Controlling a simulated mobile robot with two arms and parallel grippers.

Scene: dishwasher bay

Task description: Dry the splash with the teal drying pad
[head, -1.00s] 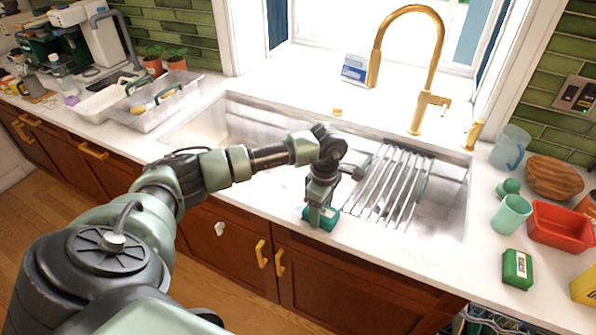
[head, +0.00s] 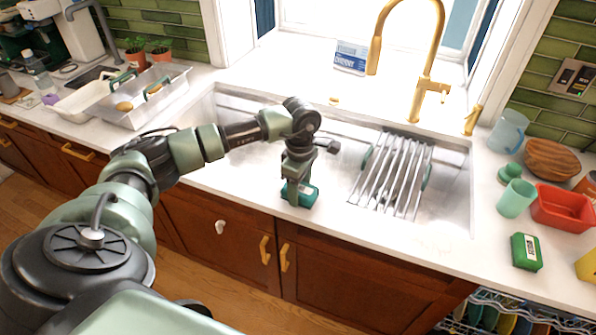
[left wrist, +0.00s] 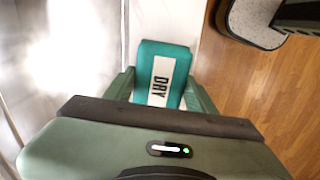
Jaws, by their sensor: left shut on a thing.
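The teal drying pad (head: 307,196) is at the sink's front rim, on or just above the white counter strip. In the left wrist view the pad (left wrist: 165,58) shows a white label reading DRY. My left gripper (head: 297,184) points down and is shut on the pad, with one finger on each side of it. My right gripper is not in view.
The sink (head: 245,110) lies behind the pad, with a metal roll-up rack (head: 392,175) to the right and a gold faucet (head: 418,100) behind. A green box (head: 525,251), mint cup (head: 516,198) and red tub (head: 562,207) stand at right. The front strip beside the pad looks clear.

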